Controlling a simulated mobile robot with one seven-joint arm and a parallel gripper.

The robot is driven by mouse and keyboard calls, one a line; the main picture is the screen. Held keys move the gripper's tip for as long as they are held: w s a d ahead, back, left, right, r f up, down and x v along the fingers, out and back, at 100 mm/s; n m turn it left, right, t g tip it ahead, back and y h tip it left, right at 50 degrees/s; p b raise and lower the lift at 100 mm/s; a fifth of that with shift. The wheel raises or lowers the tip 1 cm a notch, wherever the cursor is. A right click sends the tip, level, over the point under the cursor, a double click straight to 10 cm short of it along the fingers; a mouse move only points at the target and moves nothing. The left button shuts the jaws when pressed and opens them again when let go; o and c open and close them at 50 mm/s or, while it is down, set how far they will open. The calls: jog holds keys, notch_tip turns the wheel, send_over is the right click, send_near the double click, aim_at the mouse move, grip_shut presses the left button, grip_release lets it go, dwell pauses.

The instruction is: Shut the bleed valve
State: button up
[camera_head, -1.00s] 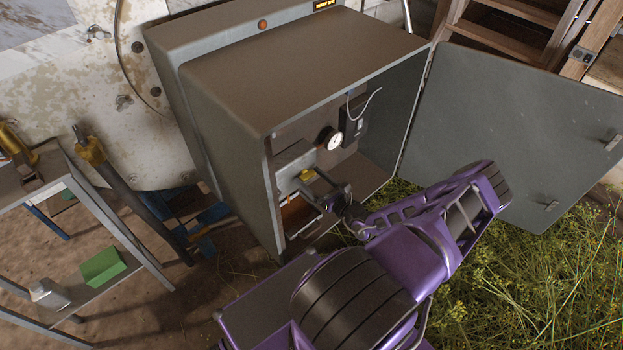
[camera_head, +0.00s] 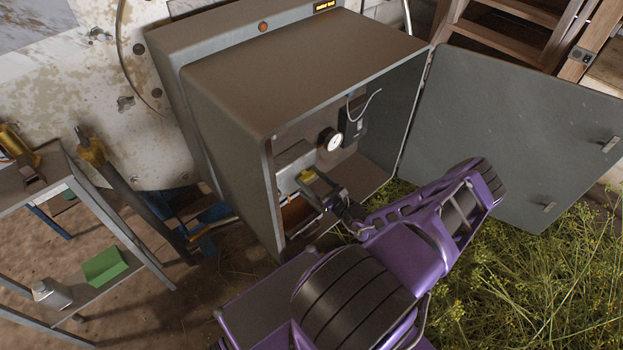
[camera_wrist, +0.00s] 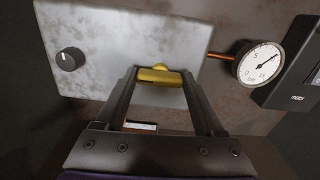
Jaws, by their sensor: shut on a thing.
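The bleed valve shows a yellow handle (camera_wrist: 158,76) on a pale metal panel (camera_wrist: 95,30) in the wrist view. The same yellow handle (camera_head: 307,176) shows inside the open grey cabinet (camera_head: 300,75) in the head view. My gripper (camera_wrist: 160,78) reaches into the cabinet and is shut on the yellow handle, with one finger at each end of it. The handle lies about level across the wrist picture. The valve's body behind the handle is mostly hidden.
A round pressure gauge (camera_wrist: 260,64) and a dark box (camera_wrist: 297,70) are right of the handle. A black knob (camera_wrist: 70,59) is at the panel's left. The cabinet door (camera_head: 510,130) stands open at right. A shelf (camera_head: 90,285) stands at left.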

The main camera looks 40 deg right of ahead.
jog(key=o, duration=1.4)
jog(key=shift+c, duration=0.2)
jog(key=s+d, duration=0.1)
jog(key=s, duration=1.6)
jog(key=shift+s+d, duration=0.2)
